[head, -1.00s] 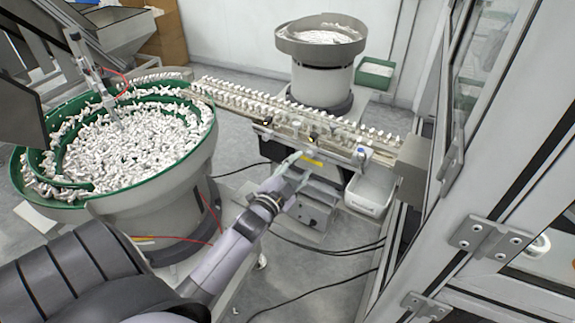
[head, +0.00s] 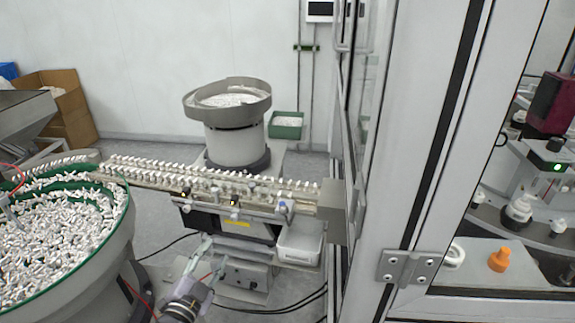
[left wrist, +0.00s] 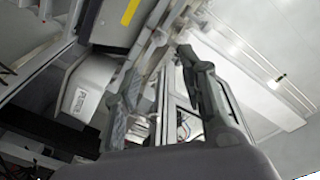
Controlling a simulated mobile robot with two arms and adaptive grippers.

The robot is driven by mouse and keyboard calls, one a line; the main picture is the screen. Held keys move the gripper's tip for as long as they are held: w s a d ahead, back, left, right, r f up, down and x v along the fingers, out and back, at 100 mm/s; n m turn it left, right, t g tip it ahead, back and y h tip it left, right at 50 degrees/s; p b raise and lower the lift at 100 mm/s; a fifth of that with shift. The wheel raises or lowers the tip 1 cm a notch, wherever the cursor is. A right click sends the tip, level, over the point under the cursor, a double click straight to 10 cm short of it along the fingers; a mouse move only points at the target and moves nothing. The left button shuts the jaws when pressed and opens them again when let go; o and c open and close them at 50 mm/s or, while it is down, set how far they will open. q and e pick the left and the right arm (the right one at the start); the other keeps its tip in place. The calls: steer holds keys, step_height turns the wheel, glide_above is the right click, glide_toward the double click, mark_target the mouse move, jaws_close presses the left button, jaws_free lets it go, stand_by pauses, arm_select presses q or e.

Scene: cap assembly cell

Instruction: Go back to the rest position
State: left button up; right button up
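My left gripper (head: 213,254) is low in the head view, in front of the conveyor's base and left of the white bin. Its two fingers stand apart with nothing between them. In the left wrist view the open gripper (left wrist: 157,62) shows both dark fingers, with the white bin (left wrist: 88,88) to their left. My right gripper is in neither view.
The conveyor (head: 230,185) carries rows of white caps. A green-rimmed bowl feeder (head: 118,225) stands at left, a grey feeder (head: 235,145) behind. The white bin (head: 300,245) hangs under the conveyor's end. A framed cabinet (head: 410,190) blocks the right side.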

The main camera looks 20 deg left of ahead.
arm_select(q)
steer(key=shift+f, duration=0.1)
steer(key=s+d+f+n+g+h+b, duration=0.1)
steer(key=s+d+f+g, duration=0.15)
steer(key=f, duration=0.85)
steer(key=s+d+f+n+g+b, duration=0.1)
steer(key=s+f+g, duration=0.2)
steer(key=f, duration=0.9)
steer(key=s+d+f+n+g+h+b, duration=0.1)
steer(key=s+d+f+g, duration=0.15)
steer(key=f, duration=0.85)
steer(key=s+d+f+g, duration=0.2)
steer(key=s+f+g, duration=0.1)
steer(key=s+f, duration=0.4)
steer(key=s+d+f+n+g+b, duration=0.1)
steer(key=s+d+f+g, duration=0.1)
steer(key=s+f, duration=0.6)
steer(key=s+d+f+n+g+b, duration=0.1)
steer(key=s+f, duration=0.6)
steer(key=s, duration=0.9)
steer(key=d+g, duration=0.1)
steer(key=g, duration=0.1)
steer(key=shift+s+d+f+g+h, duration=0.25)
steer(key=shift+f+g+h, duration=0.05)
steer(key=shift+f+g, duration=0.1)
